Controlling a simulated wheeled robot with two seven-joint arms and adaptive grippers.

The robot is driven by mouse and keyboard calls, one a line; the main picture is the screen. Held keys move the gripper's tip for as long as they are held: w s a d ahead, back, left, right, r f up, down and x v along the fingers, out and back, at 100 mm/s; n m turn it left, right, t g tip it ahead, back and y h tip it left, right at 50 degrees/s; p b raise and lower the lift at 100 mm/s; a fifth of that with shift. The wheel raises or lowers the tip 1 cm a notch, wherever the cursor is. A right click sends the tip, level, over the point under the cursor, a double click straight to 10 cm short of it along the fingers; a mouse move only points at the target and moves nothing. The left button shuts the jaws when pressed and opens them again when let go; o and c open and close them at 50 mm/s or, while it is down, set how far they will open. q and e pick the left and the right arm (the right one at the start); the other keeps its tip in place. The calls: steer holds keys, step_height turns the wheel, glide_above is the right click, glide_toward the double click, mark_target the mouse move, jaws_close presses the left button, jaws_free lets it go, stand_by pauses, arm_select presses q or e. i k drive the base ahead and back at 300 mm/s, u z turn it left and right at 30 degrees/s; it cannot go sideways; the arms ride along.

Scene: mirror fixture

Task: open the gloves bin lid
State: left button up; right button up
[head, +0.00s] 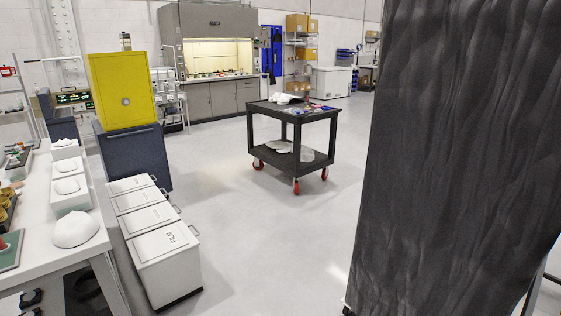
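A row of several white bins stands on the floor beside the left table, with lids that look shut. The markings on the farther lids are too small to read, so I cannot tell which is the gloves bin. Neither of my grippers is in view.
A white table (85,246) with white boxes and a white dome is left of the bins. A blue cabinet with a yellow panel (122,90) stands behind them. A black cart (292,140) is mid-floor. A dark curtain (455,150) fills the right. Floor between is clear.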

mark_target(134, 201)
steer(key=i, duration=5.1)
steer(key=z, duration=2)
steer(key=i, duration=0.4)
steer(key=u, duration=2.15)
